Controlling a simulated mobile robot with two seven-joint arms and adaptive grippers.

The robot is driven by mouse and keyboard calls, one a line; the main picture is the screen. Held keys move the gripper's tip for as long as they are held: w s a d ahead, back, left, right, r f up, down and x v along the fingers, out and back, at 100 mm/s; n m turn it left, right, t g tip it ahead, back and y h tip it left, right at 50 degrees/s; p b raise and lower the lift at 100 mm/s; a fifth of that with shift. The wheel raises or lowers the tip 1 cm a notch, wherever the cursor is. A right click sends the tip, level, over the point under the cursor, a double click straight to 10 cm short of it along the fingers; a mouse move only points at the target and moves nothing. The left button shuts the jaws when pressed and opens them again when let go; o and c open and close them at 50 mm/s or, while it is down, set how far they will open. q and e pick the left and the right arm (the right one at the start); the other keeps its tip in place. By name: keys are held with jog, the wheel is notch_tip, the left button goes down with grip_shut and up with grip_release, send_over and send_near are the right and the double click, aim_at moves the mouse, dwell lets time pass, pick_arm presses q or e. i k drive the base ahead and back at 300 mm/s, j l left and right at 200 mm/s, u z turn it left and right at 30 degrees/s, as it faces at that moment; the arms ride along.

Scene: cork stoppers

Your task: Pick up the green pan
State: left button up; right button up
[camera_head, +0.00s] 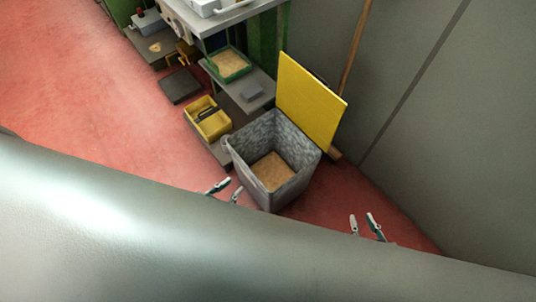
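The green pan (246,69) is a shallow rectangular tray with tan, cork-coloured contents. It sits on a grey shelf (262,83) at upper middle. My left gripper (228,190) is open and empty, its fingertips showing beside the near left of the grey bin, well below the pan in the picture. My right gripper (364,225) is open and empty over the red floor, right of the bin. Both arms behind the fingers are hidden by a large grey surface across the foreground.
A grey bin (300,172) with tan contents stands between the grippers and the shelf, with a yellow board (312,100) behind it. A yellow crate (196,128) sits left of it. A dark slab (180,86) lies further back. A grey wall closes the right; red floor is free at left.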

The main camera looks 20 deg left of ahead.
aim_at(228, 64)
jog(key=i+j+z, duration=0.15)
jog(key=j+z, duration=0.2)
jog(key=j, duration=0.55)
jog(key=j+z, duration=0.35)
jog(key=j, duration=0.55)
jog(key=j+z, duration=0.35)
jog(key=j, duration=0.6)
jog(key=k, duration=0.05)
